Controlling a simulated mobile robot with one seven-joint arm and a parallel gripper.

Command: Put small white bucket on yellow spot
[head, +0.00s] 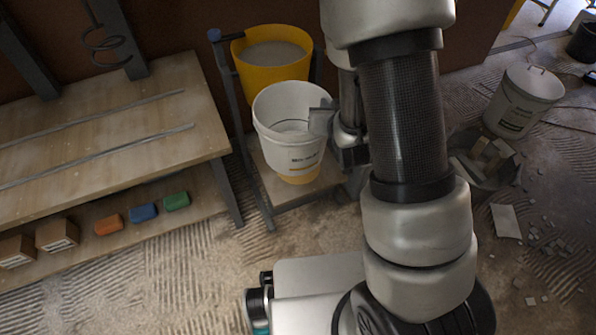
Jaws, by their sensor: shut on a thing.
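A small white bucket (290,153) is upright in the middle of the head view. It looks partly filled with something pale. My gripper (322,122) is shut on the right side of its rim, and the far finger is partly hidden. A yellow spot (299,180) shows just below the bucket's lower edge, on the wooden platform of a metal-framed stand (318,190). The bucket covers most of the spot. I cannot tell whether the bucket's base touches the platform.
A yellow tub (268,75) of grey material sits in the stand behind the bucket. A wooden bench (100,115) is close on the left, with coloured blocks on its lower shelf. My arm hides the stand's right side.

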